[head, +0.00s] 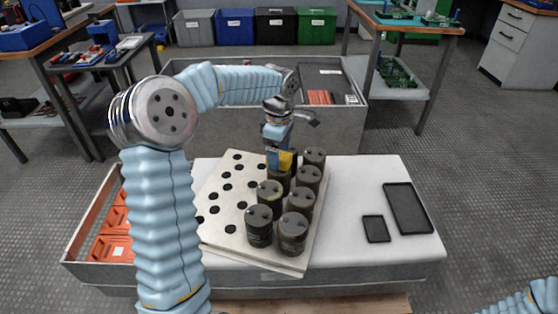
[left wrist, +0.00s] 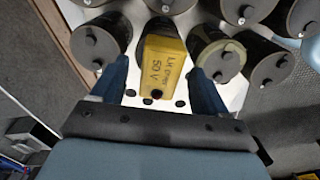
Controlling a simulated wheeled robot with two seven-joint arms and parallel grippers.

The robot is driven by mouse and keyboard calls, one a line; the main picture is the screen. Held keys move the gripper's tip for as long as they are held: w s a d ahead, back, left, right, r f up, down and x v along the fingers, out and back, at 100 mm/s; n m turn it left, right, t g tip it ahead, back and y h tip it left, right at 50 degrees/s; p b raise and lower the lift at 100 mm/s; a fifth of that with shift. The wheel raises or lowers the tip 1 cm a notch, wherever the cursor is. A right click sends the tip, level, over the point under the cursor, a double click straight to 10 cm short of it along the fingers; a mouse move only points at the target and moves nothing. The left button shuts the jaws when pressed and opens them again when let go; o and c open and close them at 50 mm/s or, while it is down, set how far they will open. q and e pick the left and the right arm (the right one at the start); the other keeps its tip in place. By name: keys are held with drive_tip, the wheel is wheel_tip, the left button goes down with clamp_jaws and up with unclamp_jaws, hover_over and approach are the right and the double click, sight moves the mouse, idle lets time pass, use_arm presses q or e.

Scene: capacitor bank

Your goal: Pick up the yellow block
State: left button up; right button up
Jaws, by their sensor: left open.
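The yellow block (head: 287,160) is among dark cylindrical capacitors on the perforated plate, partly covered by my left gripper in the head view. In the left wrist view the yellow block (left wrist: 166,66) shows a face marked "50 V" and sits between the two blue fingers. My left gripper (head: 279,152) is open over the block, with one finger on each side of it in the left wrist view (left wrist: 158,72). I cannot tell whether the fingers touch it. My right gripper is out of view; only a bit of my right arm shows at the lower right.
Several dark capacitors (head: 293,234) stand close around the block on the light perforated plate (head: 215,232). Empty holes lie to the left. Two black trays (head: 407,208) lie on the white table top (head: 355,182) at right. Orange bins (head: 113,248) are at left.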

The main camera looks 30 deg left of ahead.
use_arm(q)
drive_tip(key=shift+f, duration=0.75)
drive_tip(key=c, duration=1.2)
